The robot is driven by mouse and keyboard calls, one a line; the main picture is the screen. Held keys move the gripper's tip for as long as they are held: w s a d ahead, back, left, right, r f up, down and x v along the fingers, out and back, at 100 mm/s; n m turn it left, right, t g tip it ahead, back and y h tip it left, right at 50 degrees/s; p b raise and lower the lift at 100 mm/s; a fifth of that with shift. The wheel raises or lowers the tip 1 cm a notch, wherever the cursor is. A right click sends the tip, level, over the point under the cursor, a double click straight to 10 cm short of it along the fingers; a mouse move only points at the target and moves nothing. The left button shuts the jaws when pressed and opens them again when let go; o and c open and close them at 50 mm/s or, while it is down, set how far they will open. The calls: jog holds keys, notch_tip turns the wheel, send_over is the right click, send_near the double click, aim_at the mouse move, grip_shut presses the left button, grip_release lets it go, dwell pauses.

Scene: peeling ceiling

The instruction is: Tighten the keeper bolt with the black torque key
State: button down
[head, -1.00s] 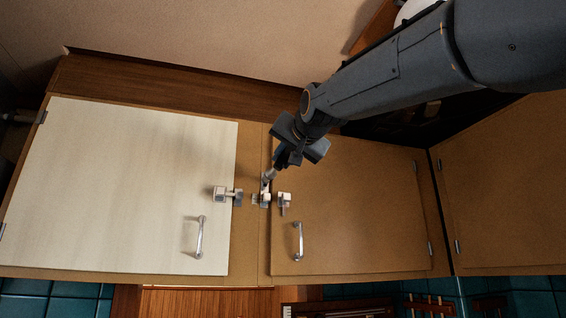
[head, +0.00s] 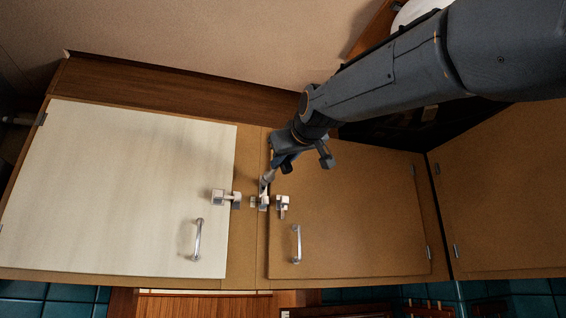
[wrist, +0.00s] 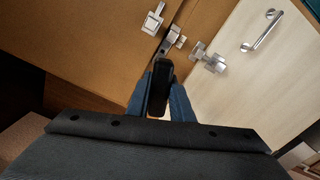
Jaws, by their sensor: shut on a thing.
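My gripper (head: 281,163) is shut on the black torque key. In the wrist view the key's black handle (wrist: 160,82) sits between my blue fingers (wrist: 161,97). In the head view the key's grey shaft (head: 268,178) slopes down to the metal keeper (head: 264,201) on the brown strip between the two doors. The keeper also shows in the wrist view (wrist: 172,40), just beyond the handle. The keeper bolt cannot be made out, and I cannot tell whether the key's tip is seated on it.
A pale door (head: 120,185) with a latch (head: 219,197) and handle (head: 196,241) is left of the keeper. A brown door (head: 355,215) with a latch (head: 283,203) and handle (head: 297,244) is right of it. Both doors are shut. The ceiling (head: 220,40) lies above.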

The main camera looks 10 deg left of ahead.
dwell(0.6)
jog(key=shift+p+x, duration=0.9)
jog(key=shift+x, duration=0.75)
jog(key=shift+w, duration=0.1)
jog(key=shift+w+a+p, duration=0.35)
jog(key=shift+w+p, duration=0.1)
jog(key=shift+w, duration=0.05)
jog(key=shift+w+a+p, duration=0.25)
jog(key=shift+w+p, duration=0.05)
jog(key=shift+w, duration=0.15)
dwell(0.4)
